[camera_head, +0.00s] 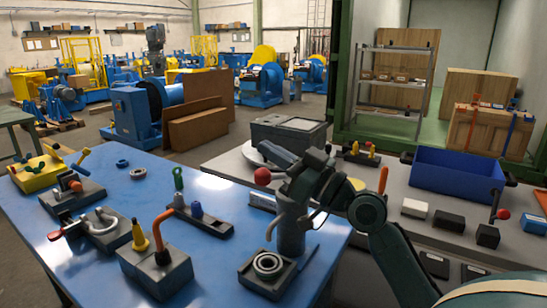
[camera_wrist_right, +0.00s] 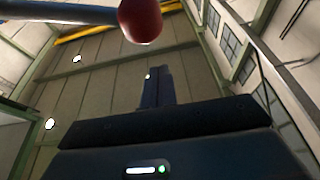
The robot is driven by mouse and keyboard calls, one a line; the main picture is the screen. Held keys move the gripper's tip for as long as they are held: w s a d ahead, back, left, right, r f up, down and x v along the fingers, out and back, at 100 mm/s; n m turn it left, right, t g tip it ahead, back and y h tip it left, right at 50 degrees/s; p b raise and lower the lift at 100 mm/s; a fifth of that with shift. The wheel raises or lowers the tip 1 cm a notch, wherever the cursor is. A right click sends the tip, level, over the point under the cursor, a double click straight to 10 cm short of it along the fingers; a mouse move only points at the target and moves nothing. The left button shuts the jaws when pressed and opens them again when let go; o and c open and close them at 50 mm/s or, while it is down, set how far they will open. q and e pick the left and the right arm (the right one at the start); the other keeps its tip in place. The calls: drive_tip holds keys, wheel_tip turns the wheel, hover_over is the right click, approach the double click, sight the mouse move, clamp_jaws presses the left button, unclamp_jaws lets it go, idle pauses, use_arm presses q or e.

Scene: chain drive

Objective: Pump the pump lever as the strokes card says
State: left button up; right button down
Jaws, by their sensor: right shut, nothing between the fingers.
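A grey upright cylinder (camera_head: 291,232), apparently the pump body, stands on the blue table. A red ball knob (camera_head: 262,176) shows left of my right wrist; in the right wrist view a red knob (camera_wrist_right: 140,20) sits on a dark rod at the top edge. I take it for the lever's end. My right gripper (camera_head: 268,150) is shut and empty, just above the knob in the picture and apparently apart from it. Its fingers (camera_wrist_right: 157,88) are together in the wrist view. My wrist hides much of the lever. I cannot make out the strokes card. My left gripper is not in view.
A bearing block (camera_head: 268,268) and a grey block (camera_head: 155,265) with yellow and orange pegs stand near the pump. A peg rack (camera_head: 205,220) is to the left. A blue bin (camera_head: 455,178) and small boxes are on the right bench. The blue table's left-middle has clear patches.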

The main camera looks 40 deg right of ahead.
sight(262, 182)
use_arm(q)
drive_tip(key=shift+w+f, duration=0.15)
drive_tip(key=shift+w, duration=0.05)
use_arm(e)
wheel_tip(262, 182, down, 3)
drive_tip(key=shift+f, duration=0.1)
use_arm(q)
drive_tip(key=shift+b, duration=0.3)
use_arm(e)
drive_tip(key=shift+s, duration=0.1)
